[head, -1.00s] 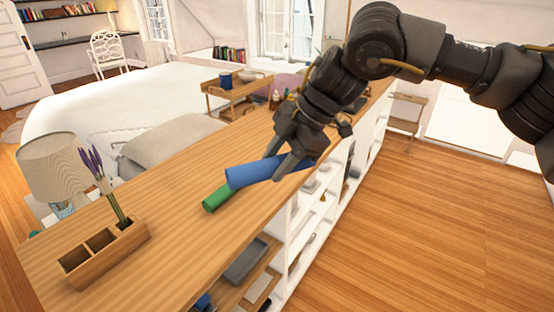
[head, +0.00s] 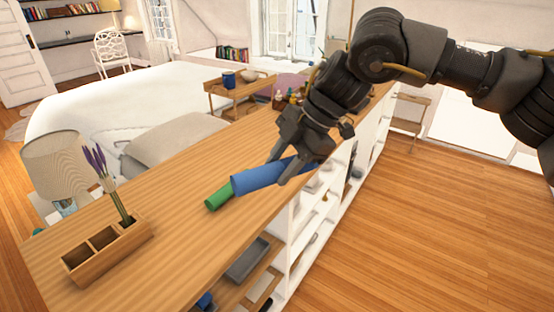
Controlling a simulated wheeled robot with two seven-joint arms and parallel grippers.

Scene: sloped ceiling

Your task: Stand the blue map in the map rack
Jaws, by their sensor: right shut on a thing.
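The blue map (head: 257,177) is a rolled tube lying slantwise at the right edge of the wooden shelf top. My right gripper (head: 282,172) is shut around it, with its fingers on both sides. I cannot tell whether the map touches the wood. A green roll (head: 218,197) shows beside and partly behind the blue map. The map rack (head: 92,263) is a wooden box with several compartments at the near left of the shelf top. Purple flowers on green stems (head: 100,170) stand in its far compartment; the nearer compartments look empty. My left gripper is not in view.
The long wooden shelf top (head: 180,235) is clear between the rack and the rolls. A lamp (head: 55,165) stands left, beyond the rack. White shelves (head: 300,240) with a grey tray (head: 246,260) lie below the right edge. A bed fills the left background.

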